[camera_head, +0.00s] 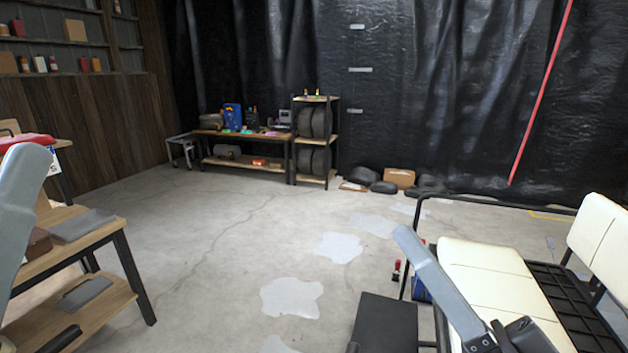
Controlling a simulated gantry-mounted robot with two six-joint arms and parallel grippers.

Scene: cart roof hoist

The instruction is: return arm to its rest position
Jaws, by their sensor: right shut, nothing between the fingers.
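My right arm (437,282) shows at the lower right as a blue-grey link, in front of the cart's cream seat. My right gripper (524,336) is a dark shape at the bottom edge, shut and empty, and its fingertips are hard to make out. It overlaps the cart seat in the picture; I cannot tell the gap. My left arm (20,205) shows as a grey link at the left edge, in front of a wooden workbench. I cannot make out the left gripper.
The cart (485,268) with cream seats and a black frame fills the lower right. A workbench (62,235) with a lower shelf stands at left. A bench (245,136) and tire rack (315,140) stand at the back. The concrete floor (215,240) between is clear.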

